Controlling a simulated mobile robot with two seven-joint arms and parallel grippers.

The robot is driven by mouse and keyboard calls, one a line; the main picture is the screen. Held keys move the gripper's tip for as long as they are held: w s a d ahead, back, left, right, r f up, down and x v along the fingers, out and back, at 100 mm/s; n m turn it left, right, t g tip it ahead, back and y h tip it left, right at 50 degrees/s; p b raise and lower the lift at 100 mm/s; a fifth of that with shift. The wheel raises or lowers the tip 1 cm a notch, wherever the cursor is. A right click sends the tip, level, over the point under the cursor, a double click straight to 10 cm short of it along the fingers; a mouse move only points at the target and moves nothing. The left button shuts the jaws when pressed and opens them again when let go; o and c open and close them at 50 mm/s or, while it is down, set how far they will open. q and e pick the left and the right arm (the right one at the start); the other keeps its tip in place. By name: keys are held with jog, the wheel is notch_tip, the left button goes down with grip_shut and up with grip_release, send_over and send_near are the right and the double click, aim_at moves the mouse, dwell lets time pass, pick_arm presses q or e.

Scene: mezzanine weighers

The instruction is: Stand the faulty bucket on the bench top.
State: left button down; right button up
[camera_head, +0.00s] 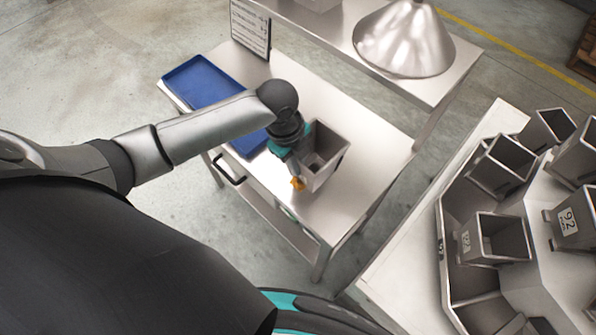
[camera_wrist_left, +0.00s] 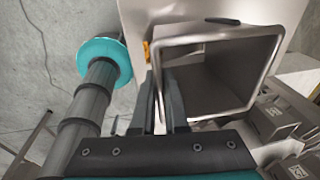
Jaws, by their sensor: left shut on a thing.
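A grey metal bucket (camera_head: 328,157) with an open square mouth is on or just above the bench top (camera_head: 368,165); I cannot tell whether its base touches. An orange piece (camera_head: 297,183) shows at its near left side. My left gripper (camera_head: 301,160) is at the bucket's left side, shut on its wall. In the left wrist view the fingers (camera_wrist_left: 167,105) sit at the left wall of the bucket (camera_wrist_left: 215,75), and the mouth faces the camera. The fingertips are partly hidden in the head view. My right gripper is not in view.
A blue tray (camera_head: 203,83) lies on the bench's left part, beside a printed sign (camera_head: 250,28). A metal cone (camera_head: 405,40) stands on a higher surface behind. At right, a weigher (camera_head: 450,235) carries several similar buckets (camera_head: 495,238). Bare bench surrounds the bucket's right side.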

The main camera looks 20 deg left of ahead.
aim_at(300, 177)
pick_arm(q)
jog(key=shift+f, duration=2.05)
jog(key=shift+f+b, duration=0.1)
jog(key=shift+b, duration=0.2)
jog(key=c, duration=1.4)
grip_release()
jog(key=shift+f, duration=0.1)
jog(key=o, duration=0.5)
jog(key=shift+c, duration=0.2)
notch_tip(300, 177, up, 12)
jog(key=s+a+p, duration=0.1)
jog(key=shift+a, duration=0.3)
